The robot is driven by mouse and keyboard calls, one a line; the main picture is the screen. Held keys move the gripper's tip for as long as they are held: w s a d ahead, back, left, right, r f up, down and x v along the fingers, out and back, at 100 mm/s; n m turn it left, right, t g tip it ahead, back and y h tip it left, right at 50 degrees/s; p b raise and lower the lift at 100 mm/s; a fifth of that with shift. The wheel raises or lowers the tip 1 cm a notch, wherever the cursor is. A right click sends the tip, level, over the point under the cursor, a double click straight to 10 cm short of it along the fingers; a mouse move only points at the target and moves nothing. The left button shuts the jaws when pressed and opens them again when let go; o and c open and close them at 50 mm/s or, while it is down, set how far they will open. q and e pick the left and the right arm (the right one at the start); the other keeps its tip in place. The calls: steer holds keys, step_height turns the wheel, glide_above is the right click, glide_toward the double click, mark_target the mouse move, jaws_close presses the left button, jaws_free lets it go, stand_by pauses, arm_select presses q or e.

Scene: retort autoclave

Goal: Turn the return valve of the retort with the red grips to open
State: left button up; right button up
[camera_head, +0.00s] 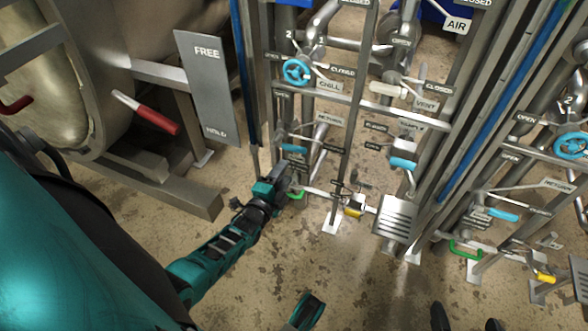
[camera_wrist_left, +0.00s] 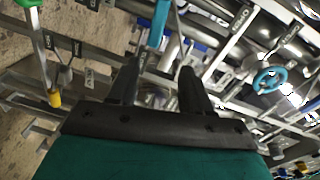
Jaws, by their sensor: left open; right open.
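The return valve has a light-blue lever (camera_head: 294,149) low on the pipe frame beside the retort with red grips (camera_head: 60,85). A RETURN label (camera_head: 330,118) is just above and right of it. My left gripper (camera_head: 284,173) is just below the lever in the head view. In the left wrist view its two dark fingers (camera_wrist_left: 158,68) are apart with nothing between them. The blue lever (camera_wrist_left: 158,24) shows past the fingertips, apparently not gripped. My right gripper (camera_head: 466,322) shows only as dark fingers, spread apart, at the bottom edge.
A FREE sign (camera_head: 208,90) stands left of the frame. A blue chill handwheel (camera_head: 297,71) sits above, and a green handle (camera_head: 296,194) is close to my left gripper. A yellow-handled valve (camera_head: 355,210) is to the right. Bare floor (camera_head: 300,250) lies in front.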

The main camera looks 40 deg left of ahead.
arm_select(q)
steer(key=s+d+r+n+g+h+p, duration=0.1)
steer(key=s+d+r+n+g+p, duration=0.1)
steer(key=s+d+r+n+p, duration=0.1)
steer(key=s+d+r+n+g+h+p, duration=0.1)
steer(key=s+d+r+n+h+p, duration=0.1)
steer(key=s+d+r+p, duration=0.4)
step_height(320, 180, up, 6)
steer(key=d+n+p, duration=0.1)
steer(key=p, duration=0.2)
steer(key=shift+n+g+p, duration=0.3)
steer(key=shift+g+p, duration=0.1)
